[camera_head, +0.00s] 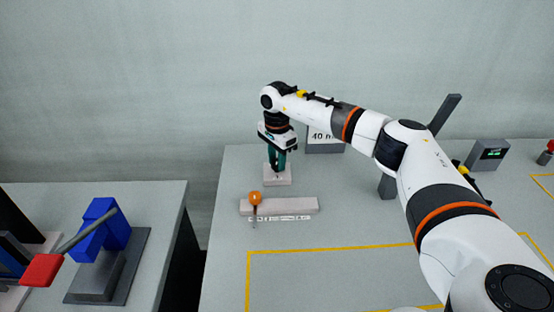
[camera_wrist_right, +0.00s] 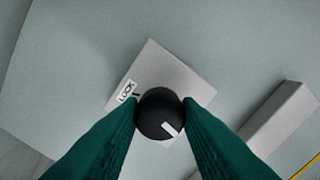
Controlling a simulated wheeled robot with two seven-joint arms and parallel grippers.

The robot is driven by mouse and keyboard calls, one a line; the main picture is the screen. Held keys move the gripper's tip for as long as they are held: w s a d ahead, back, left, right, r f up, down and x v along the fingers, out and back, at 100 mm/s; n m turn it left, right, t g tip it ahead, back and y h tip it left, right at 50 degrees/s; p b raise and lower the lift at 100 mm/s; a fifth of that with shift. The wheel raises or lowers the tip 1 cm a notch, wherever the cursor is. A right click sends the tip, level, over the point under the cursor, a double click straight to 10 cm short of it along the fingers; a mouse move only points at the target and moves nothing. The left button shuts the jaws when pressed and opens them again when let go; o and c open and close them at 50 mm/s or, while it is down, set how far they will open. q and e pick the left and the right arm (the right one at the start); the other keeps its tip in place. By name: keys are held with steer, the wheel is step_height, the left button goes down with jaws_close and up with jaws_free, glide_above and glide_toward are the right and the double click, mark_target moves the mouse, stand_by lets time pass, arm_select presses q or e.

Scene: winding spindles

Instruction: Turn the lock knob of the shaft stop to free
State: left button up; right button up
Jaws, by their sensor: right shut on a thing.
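The lock knob (camera_wrist_right: 158,115) is round and black with a white pointer mark, seen from above in the right wrist view. It sits on a pale square block (camera_wrist_right: 185,75), which also shows in the head view (camera_head: 284,181). A small label reading LOCK (camera_wrist_right: 127,90) is on the block left of the knob; the white mark points to the lower right, away from the label. My right gripper (camera_wrist_right: 160,112) is shut on the knob, one green finger on each side. In the head view the right gripper (camera_head: 279,170) points straight down and hides the knob. My left gripper is not in view.
In front of the block lies a long pale bar (camera_head: 294,206) with an orange-knobbed lever (camera_head: 255,199) and a printed strip. A grey box with a green display (camera_head: 488,153) stands at the right. A blue device with a red-ended lever (camera_head: 99,225) is on the left table.

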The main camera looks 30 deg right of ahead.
steer(key=shift+w+r+n, duration=0.1)
steer(key=shift+r+n, duration=0.05)
steer(key=shift+n, duration=0.15)
stand_by(0.4)
steer(key=o, duration=1)
steer(key=shift+c, duration=0.2)
step_height(320, 180, up, 12)
steer(key=shift+b, duration=0.45)
